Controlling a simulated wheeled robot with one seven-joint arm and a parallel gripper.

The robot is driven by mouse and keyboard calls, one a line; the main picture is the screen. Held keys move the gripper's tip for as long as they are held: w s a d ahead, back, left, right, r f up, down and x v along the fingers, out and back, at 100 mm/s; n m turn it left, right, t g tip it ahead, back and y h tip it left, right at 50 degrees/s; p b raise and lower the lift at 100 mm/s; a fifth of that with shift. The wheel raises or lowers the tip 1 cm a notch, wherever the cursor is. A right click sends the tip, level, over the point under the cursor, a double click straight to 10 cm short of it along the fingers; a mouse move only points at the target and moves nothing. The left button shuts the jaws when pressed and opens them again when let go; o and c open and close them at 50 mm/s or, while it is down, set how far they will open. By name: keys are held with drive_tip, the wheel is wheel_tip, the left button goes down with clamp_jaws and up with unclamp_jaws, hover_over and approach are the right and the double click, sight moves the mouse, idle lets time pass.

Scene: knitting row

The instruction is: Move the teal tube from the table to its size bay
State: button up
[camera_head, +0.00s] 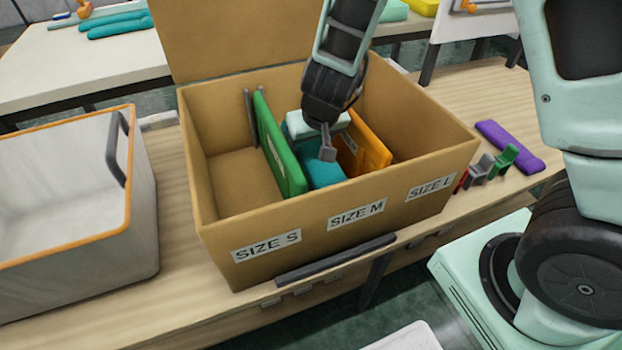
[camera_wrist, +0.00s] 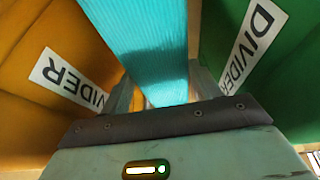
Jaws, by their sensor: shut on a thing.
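The teal tube (camera_head: 326,174) is inside the cardboard box (camera_head: 300,235), between the green divider (camera_head: 278,145) and the orange divider (camera_head: 372,150), in the bay labelled SIZE M. My gripper (camera_head: 327,152) reaches down into this bay and is shut on the tube. In the wrist view the ribbed teal tube (camera_wrist: 140,40) runs between the jaws of my gripper (camera_wrist: 160,92), with the orange divider (camera_wrist: 50,60) on the left and the green divider (camera_wrist: 260,60) on the right. Whether the tube touches the box floor is hidden.
A grey-white bin with an orange rim (camera_head: 75,245) stands left of the box. A purple tube (camera_head: 510,146) and small red, grey and green clips (camera_head: 480,170) lie to its right. The SIZE S bay (camera_head: 235,180) looks empty. Teal tubes (camera_head: 115,24) lie on the back table.

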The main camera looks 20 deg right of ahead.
sight(316, 154)
drive_tip(key=shift+f+b, duration=2.4)
drive_tip(key=shift+f, duration=1.3)
drive_tip(key=shift+f, duration=0.2)
drive_tip(key=o, duration=0.9)
drive_tip(key=shift+o, duration=0.2)
drive_tip(key=shift+r, duration=0.1)
drive_tip(key=shift+s+r+p, duration=0.1)
drive_tip(key=shift+r+p, duration=0.2)
drive_tip(key=shift+r, duration=0.2)
drive_tip(key=p+v, duration=0.7)
drive_tip(key=v, duration=0.4)
drive_tip(key=shift+s, duration=0.2)
